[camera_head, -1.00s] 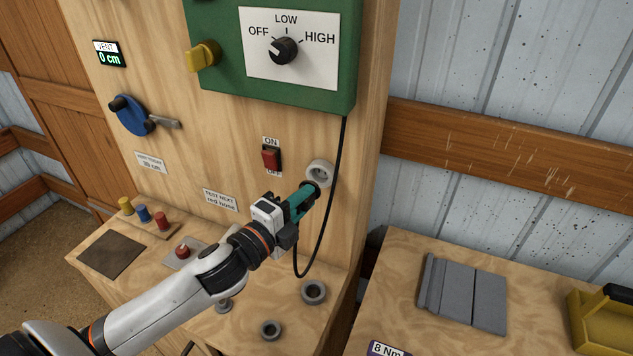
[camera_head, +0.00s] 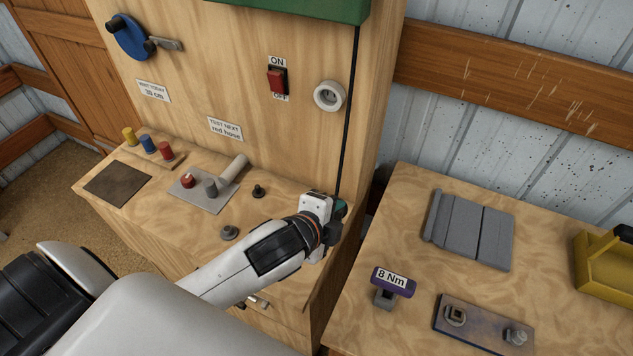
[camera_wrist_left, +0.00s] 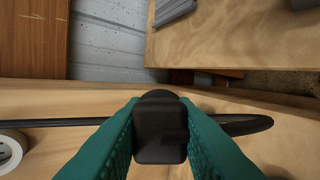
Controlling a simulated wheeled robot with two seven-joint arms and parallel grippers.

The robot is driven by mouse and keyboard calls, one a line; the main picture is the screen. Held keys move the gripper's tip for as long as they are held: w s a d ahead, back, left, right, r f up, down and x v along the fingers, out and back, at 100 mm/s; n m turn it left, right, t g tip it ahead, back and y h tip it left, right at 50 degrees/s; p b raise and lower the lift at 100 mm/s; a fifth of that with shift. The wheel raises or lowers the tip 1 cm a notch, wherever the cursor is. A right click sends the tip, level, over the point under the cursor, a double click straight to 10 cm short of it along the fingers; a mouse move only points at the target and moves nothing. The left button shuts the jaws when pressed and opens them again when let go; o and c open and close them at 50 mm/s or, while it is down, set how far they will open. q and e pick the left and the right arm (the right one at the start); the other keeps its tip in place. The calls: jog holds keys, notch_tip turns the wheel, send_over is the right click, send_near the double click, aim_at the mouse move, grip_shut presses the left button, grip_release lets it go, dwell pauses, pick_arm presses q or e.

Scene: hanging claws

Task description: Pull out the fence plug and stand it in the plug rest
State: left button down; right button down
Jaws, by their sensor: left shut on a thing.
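My left gripper (camera_head: 338,209) is shut on the black fence plug (camera_wrist_left: 160,128), which sits between its teal fingers in the left wrist view. The plug is out of the white round socket (camera_head: 329,95), which is empty on the wooden panel above the gripper. The black cable (camera_head: 350,110) hangs from the green box down to the gripper. In the head view the gripper hides most of the plug. My left arm covers the part of the bench where grey rings stood, so I cannot make out the plug rest. My right gripper is not in view.
A red switch (camera_head: 277,80) is on the panel. Grey and black knobs (camera_head: 229,232) stand on the bench left of my arm. The right-hand table (camera_head: 400,230) carries a purple 8 Nm tool (camera_head: 393,282), grey slats (camera_head: 470,230) and a yellow box (camera_head: 605,262).

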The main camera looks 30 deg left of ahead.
pick_arm(q)
jog(key=w+d+f+m+g+h+p, duration=0.1)
jog(key=w+d+f+g+h+p, duration=0.1)
jog(key=w+d+f+g+p, duration=0.4)
jog(key=w+a+r+g+p, duration=0.1)
jog(key=a+g, duration=0.4)
jog(key=a, duration=0.8)
jog(key=shift+w+r+n, duration=0.15)
jog(key=shift+r+n, duration=0.15)
jog(key=shift+r, duration=0.35)
jog(key=shift+f+b, duration=1.25)
jog(key=shift+f, duration=1.65)
jog(key=shift+p, duration=0.5)
